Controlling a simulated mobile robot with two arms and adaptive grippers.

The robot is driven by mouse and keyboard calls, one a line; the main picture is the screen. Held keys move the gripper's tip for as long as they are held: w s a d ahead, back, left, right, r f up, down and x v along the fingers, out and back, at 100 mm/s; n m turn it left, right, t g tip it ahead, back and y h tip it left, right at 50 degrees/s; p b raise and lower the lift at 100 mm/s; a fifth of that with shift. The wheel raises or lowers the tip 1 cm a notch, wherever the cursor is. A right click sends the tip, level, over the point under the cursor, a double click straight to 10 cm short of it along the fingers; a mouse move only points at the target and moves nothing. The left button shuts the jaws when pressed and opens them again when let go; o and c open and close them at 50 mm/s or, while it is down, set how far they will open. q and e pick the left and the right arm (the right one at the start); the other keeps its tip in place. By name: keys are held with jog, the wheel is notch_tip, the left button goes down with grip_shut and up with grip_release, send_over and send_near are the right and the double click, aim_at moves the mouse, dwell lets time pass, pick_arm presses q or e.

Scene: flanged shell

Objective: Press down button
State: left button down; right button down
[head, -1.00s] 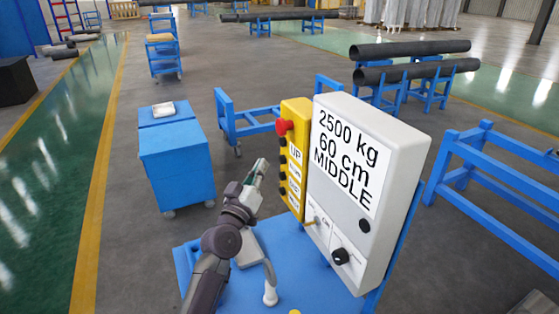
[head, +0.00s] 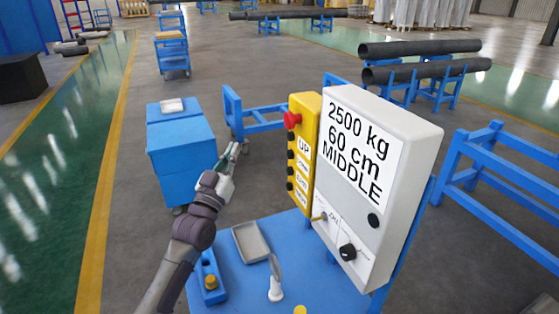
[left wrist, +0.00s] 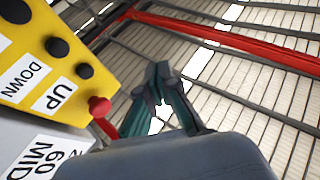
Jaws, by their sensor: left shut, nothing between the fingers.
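The yellow button panel (head: 309,125) stands upright on the left side of the grey control box. It has a red knob (head: 292,119) on top and a column of black buttons below. The down button (head: 290,154) is second from the top of the black ones, beside its label; it also shows in the left wrist view (left wrist: 57,47). My left gripper (head: 239,147) is shut and empty, left of the panel, with a clear gap to the buttons. In the left wrist view its fingertips (left wrist: 160,70) point past the red knob towards the roof. My right gripper is out of view.
The grey control box (head: 407,140) with a white sign reading 2500 kg, 60 cm, MIDDLE stands right of the panel. A blue table (head: 240,285) below carries a grey tray (head: 250,242). A blue cabinet (head: 183,150) stands behind and left of my gripper.

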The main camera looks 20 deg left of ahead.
pick_arm(q)
notch_tip(320, 180, up, 4)
jog(key=s+m+h+b, duration=0.2)
jog(key=s+m+h, duration=0.1)
jog(key=m+h, duration=1.15)
notch_tip(320, 180, down, 6)
jog(key=s+m+g+b, duration=0.1)
jog(key=m+g, duration=0.8)
jog(key=m, duration=0.4)
jog(key=shift+s+d+g+b, duration=0.2)
jog(key=shift+g+b, duration=0.1)
jog(key=shift+b, duration=0.05)
jog(key=shift+y, duration=0.25)
jog(key=p, duration=0.6)
send_near(288, 155)
jog(key=x, duration=0.6)
jog(key=shift+w+d+r, duration=0.1)
jog(key=shift+w+r, duration=0.05)
jog(key=shift+w, duration=0.05)
jog(key=shift+w+d+f, duration=0.2)
jog(key=shift+w+d, duration=0.15)
jog(key=shift+w, duration=0.05)
